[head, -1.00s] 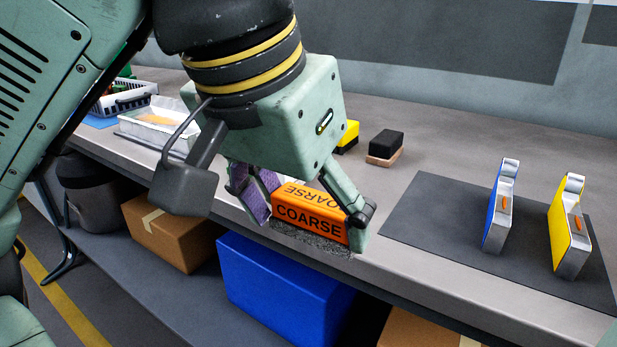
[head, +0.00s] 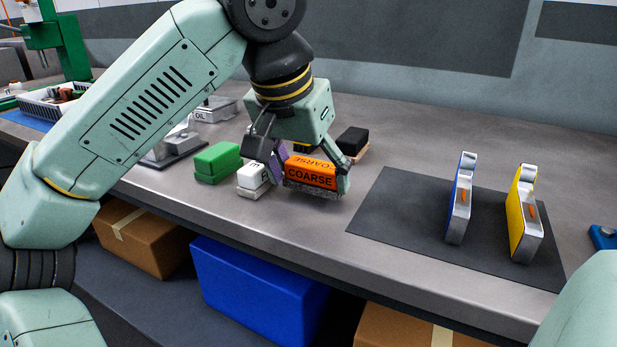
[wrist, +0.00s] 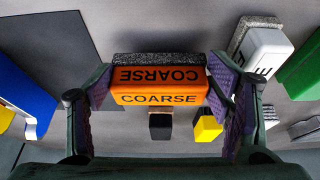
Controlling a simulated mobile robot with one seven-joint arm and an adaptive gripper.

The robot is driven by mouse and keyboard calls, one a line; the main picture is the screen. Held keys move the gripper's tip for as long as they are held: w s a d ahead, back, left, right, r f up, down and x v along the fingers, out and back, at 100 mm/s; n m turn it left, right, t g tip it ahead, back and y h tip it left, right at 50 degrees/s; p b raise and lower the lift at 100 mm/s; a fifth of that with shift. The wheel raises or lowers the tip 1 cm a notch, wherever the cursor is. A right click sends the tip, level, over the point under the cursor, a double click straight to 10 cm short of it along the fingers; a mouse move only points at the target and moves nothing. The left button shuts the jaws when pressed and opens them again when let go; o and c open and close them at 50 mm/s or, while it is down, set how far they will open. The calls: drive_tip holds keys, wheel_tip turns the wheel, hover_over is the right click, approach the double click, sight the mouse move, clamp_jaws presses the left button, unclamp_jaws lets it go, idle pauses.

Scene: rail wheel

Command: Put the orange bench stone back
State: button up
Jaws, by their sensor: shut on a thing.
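The orange bench stone (head: 311,175), marked COARSE with a grey gritty underside, is in my gripper (head: 307,177). My gripper is shut on its two ends, and its purple pads press the stone in the wrist view (wrist: 160,87). The stone is roughly level, grit side down, over the bench between the white stone and the dark mat. I cannot tell whether its underside touches the bench. The white stone (head: 253,178) stands just left of my gripper, partly hidden by a finger.
A green stone (head: 217,162) stands further left. A black block (head: 352,141) and a yellow block (wrist: 207,128) stand behind. The dark mat (head: 400,215) at right holds a blue-sided tool (head: 459,200) and a yellow-sided tool (head: 523,215). Bare bench lies in front.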

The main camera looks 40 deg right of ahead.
drive_tip(key=shift+f, duration=0.6)
drive_tip(key=shift+f, duration=0.15)
drive_tip(key=o, duration=1.2)
drive_tip(key=p+v, duration=0.1)
drive_tip(key=v, duration=1.1)
